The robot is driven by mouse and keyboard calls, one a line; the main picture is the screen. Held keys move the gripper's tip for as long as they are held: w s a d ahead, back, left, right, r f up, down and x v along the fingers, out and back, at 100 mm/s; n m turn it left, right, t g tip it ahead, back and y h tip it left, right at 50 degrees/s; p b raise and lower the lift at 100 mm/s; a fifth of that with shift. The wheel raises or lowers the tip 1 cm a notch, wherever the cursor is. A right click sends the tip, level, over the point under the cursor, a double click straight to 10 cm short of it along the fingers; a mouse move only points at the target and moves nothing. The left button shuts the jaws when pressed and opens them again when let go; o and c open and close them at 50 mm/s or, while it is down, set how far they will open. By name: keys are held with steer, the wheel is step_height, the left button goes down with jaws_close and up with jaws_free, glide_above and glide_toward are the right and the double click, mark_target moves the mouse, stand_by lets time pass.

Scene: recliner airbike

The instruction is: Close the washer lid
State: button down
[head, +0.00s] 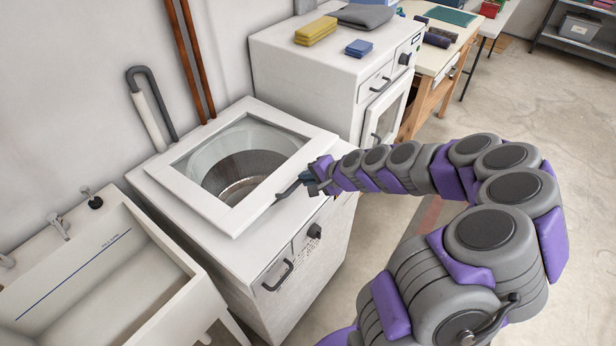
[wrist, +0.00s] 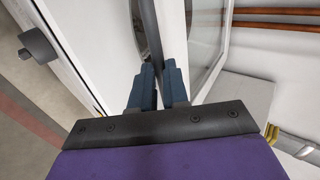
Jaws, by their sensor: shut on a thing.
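The white washer (head: 300,258) stands in the middle of the head view. Its square lid (head: 178,190) has a glass window, through which the metal drum shows. The lid appears partly raised: the wrist view shows the lid (wrist: 222,50) apart from the washer top (wrist: 95,45). I cannot tell the exact angle. My gripper (head: 308,181) is at the lid's near right edge. In the wrist view, my gripper (wrist: 159,68) is shut on the dark lid handle (wrist: 151,32). In the head view, the handle (head: 289,188) is partly hidden by the fingers.
A white sink (head: 110,270) stands at the left. A dryer (head: 300,75) stands behind the washer, with yellow sponges (head: 316,31), a blue pad (head: 359,48) and grey cloth (head: 365,16) on top. Copper pipes (head: 190,55) run up the wall.

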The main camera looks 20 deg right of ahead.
steer(key=c, duration=1.2)
jaws_free()
steer(key=shift+s+d, duration=0.15)
steer(key=shift+d, duration=0.05)
steer(key=shift+c, duration=0.2)
steer(key=shift+o, duration=0.6)
steer(key=shift+d, duration=0.1)
steer(key=p+v, duration=0.3)
steer(key=v, duration=1.4)
steer(key=shift+d, duration=0.1)
